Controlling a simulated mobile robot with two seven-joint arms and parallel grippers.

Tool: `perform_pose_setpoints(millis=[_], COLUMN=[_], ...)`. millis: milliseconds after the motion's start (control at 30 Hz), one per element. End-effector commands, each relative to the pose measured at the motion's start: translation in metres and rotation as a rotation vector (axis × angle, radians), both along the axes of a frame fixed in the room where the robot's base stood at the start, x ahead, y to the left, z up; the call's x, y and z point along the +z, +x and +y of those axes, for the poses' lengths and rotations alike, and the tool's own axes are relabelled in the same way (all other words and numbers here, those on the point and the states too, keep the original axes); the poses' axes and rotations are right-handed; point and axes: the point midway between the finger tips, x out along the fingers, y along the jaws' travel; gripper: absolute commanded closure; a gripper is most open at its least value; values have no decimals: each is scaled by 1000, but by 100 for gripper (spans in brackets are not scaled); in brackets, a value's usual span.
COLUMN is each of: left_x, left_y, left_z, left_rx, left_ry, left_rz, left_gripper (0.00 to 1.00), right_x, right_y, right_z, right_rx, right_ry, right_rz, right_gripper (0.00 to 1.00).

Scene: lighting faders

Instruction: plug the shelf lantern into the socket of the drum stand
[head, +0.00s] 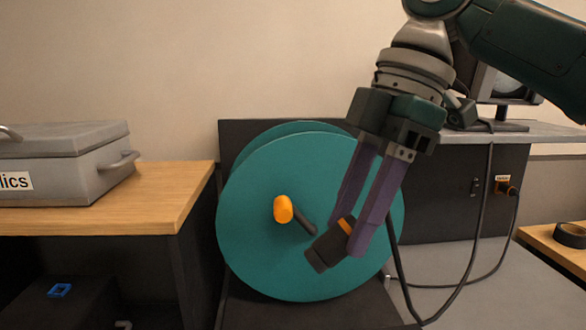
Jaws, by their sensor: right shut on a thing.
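My right gripper (348,232) is shut on a dark plug-like piece (325,249) with an orange band, tilted down to the left. It is in front of the teal drum (265,245), right of the drum's orange knob (283,209). A dark cable rises beside the fingers; its join to the held piece is hidden. Another device, possibly the lantern, stands on the grey shelf (495,85), partly behind my arm, with a cable hanging down. The drum stand (237,135) is a dark panel behind the drum; I cannot make out its socket. My left gripper is not in view.
An orange plug (507,188) sits in an outlet on the dark cabinet (435,215), with a cable looping to the drum's lower right. A grey case (70,165) stands on the wooden bench (150,215) at left. Black tape (570,235) lies at far right.

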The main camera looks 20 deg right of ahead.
Motion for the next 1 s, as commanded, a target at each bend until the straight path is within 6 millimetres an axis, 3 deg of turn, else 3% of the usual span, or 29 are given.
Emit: perform_pose_setpoints(millis=[267,600,800,1000], left_x=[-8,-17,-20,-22], left_y=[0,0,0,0], left_z=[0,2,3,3], left_rx=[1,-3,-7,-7], left_ry=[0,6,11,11], left_rz=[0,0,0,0], left_gripper=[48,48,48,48], right_x=[-67,-156,-178,-185], right_y=[23,39,44,47], right_z=[-15,-77,-107,-116], right_rx=[434,1064,1244,1303], right_ry=[-347,-721,-793,-808], right_rz=[-44,-365,-524,-587], right_gripper=[100,100,100,100])
